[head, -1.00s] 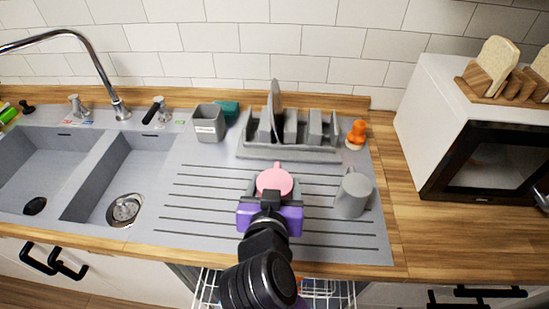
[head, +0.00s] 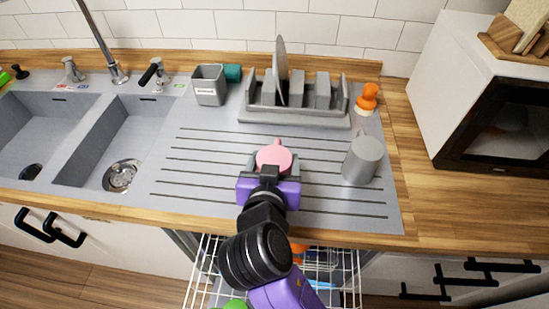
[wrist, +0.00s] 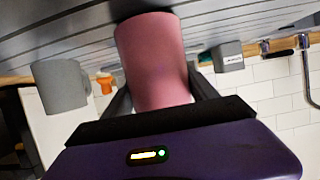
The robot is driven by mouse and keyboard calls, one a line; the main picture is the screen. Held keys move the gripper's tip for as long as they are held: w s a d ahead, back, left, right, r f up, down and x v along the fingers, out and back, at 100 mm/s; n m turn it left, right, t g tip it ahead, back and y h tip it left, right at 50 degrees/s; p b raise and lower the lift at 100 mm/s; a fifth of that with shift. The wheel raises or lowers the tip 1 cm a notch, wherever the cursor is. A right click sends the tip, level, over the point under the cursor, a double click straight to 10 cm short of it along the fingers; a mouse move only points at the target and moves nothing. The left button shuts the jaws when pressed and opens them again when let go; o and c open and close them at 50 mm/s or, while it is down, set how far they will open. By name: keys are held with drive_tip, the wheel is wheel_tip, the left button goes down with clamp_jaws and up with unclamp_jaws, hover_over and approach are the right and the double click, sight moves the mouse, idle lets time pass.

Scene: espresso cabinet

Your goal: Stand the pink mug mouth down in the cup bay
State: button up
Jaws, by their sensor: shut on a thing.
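The pink mug (head: 274,158) is between the fingers of my gripper (head: 271,165), which is shut on it over the grooved drainboard (head: 215,170). In the head view its round pink end faces up, flat-looking, and its handle points to the back. In the wrist view the pink mug (wrist: 157,62) fills the middle, with a dark finger on each side. I cannot tell whether it touches the drainboard. A grey dish rack (head: 290,118) with upright dividers and a plate stands behind it. I cannot tell which part is the cup bay.
A grey mug (head: 363,160) stands right of my gripper. An orange-handled brush (head: 367,98) is behind it. A grey holder (head: 209,86) stands at the back left. The sink (head: 115,150) is left. A wire dishwasher rack (head: 215,270) is pulled out below. The drainboard's left part is clear.

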drive_tip(key=shift+f, duration=0.4)
drive_tip(key=o, duration=1.8)
drive_tip(key=b+v, duration=0.1)
drive_tip(key=v, duration=0.6)
drive_tip(key=shift+s+r, duration=0.2)
drive_tip(key=shift+s, duration=0.15)
drive_tip(key=shift+s+a, duration=0.1)
